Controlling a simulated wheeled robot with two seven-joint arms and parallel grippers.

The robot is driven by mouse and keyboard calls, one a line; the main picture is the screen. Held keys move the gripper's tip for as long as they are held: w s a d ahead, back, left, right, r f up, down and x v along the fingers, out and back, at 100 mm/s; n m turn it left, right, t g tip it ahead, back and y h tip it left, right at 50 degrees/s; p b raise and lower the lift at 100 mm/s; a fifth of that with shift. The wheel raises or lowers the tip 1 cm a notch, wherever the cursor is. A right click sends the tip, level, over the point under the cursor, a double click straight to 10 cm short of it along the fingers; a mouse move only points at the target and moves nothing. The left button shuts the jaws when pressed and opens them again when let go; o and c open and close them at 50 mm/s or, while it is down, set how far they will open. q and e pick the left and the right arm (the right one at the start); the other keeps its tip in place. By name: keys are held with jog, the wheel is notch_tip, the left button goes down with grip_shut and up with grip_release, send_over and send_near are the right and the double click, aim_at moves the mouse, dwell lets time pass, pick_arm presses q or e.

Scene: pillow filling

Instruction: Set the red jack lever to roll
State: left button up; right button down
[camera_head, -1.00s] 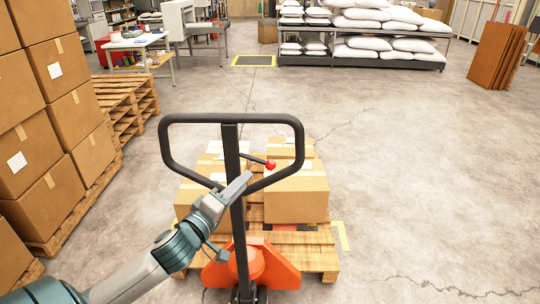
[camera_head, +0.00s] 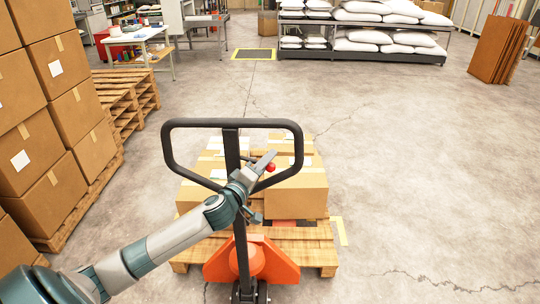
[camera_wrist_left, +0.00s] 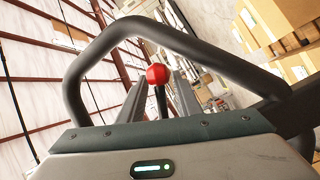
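The red jack lever (camera_head: 270,167) is a thin rod with a red ball knob, inside the black loop handle (camera_head: 232,124) of the orange pallet jack (camera_head: 250,262). My left gripper (camera_head: 266,162) is at the knob, within the loop. In the left wrist view the red knob (camera_wrist_left: 157,74) stands between the two grey fingers (camera_wrist_left: 158,100), near their tips. My right gripper is not in view.
Cartons (camera_head: 297,190) sit on a wooden pallet (camera_head: 315,250) beyond the handle. Stacked boxes (camera_head: 60,110) stand on pallets at the left. The floor (camera_head: 430,180) to the right is clear. Shelves with white sacks stand at the back.

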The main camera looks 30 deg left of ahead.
pick_arm(q)
jog(key=shift+w, duration=1.1)
grip_shut()
jog(key=shift+w+d+r+n+t+y+b, duration=0.15)
jog(key=shift+r+n+t+b, duration=0.35)
jog(key=shift+r+n+b, duration=0.4)
jog(key=shift+s+r+n+t+y+b, duration=0.15)
jog(key=shift+r+n+t+b, duration=0.45)
jog(key=shift+r+n, duration=0.5)
jog(key=shift+w+f, duration=0.1)
grip_release()
